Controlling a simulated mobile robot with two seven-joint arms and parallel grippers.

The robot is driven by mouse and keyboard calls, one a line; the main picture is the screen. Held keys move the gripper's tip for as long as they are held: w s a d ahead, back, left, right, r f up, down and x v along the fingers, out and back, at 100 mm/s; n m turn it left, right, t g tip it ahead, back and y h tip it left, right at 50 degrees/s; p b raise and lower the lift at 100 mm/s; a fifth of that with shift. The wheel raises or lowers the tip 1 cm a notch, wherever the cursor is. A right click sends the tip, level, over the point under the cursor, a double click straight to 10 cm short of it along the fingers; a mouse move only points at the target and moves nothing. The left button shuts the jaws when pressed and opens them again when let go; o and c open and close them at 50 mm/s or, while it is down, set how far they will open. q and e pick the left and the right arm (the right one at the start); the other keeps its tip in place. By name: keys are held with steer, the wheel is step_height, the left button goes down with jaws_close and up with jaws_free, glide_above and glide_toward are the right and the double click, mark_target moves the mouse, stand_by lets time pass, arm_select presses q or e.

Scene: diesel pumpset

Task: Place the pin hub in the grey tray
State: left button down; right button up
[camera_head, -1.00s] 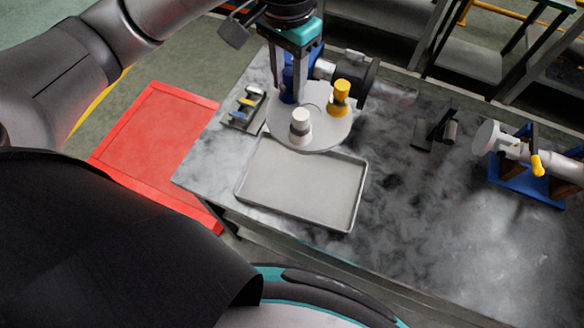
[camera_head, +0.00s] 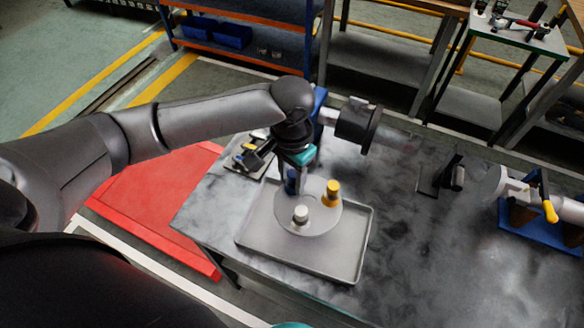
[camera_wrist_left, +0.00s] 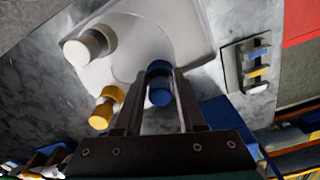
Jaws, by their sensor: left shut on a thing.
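The pin hub (camera_head: 318,222) is a flat light-grey disc with a white pin (camera_head: 301,214), a yellow pin (camera_head: 332,192) and a blue pin (camera_wrist_left: 159,94) standing on it. My left gripper (camera_head: 296,184) comes down from above and is shut on the blue pin. The grey tray (camera_head: 364,245) is shallow with a raised rim and lies on the table under the hub. The disc covers the tray's back middle part; I cannot tell whether it touches the tray floor. The left wrist view shows the hub (camera_wrist_left: 135,62) between fingers and tray. My right gripper is not in view.
A small holder with coloured pieces (camera_head: 248,160) sits left behind the tray. A dark cylindrical machine part (camera_head: 357,125) stands behind the hub. A dark bracket (camera_head: 440,178) and a blue stand (camera_head: 545,226) are to the right. The table between tray and bracket is clear.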

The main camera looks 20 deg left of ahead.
mark_target(292, 191)
arm_select(q)
steer(key=shift+w+d+f+b, duration=0.1)
steer(key=shift+f+b, duration=0.25)
steer(key=shift+f, duration=1.8)
steer(key=c, duration=0.5)
jaws_free()
steer(key=shift+f, duration=0.15)
step_height(292, 191, up, 12)
steer(key=shift+r+p, duration=0.15)
steer(key=shift+p, duration=0.7)
steer(key=shift+s, duration=0.2)
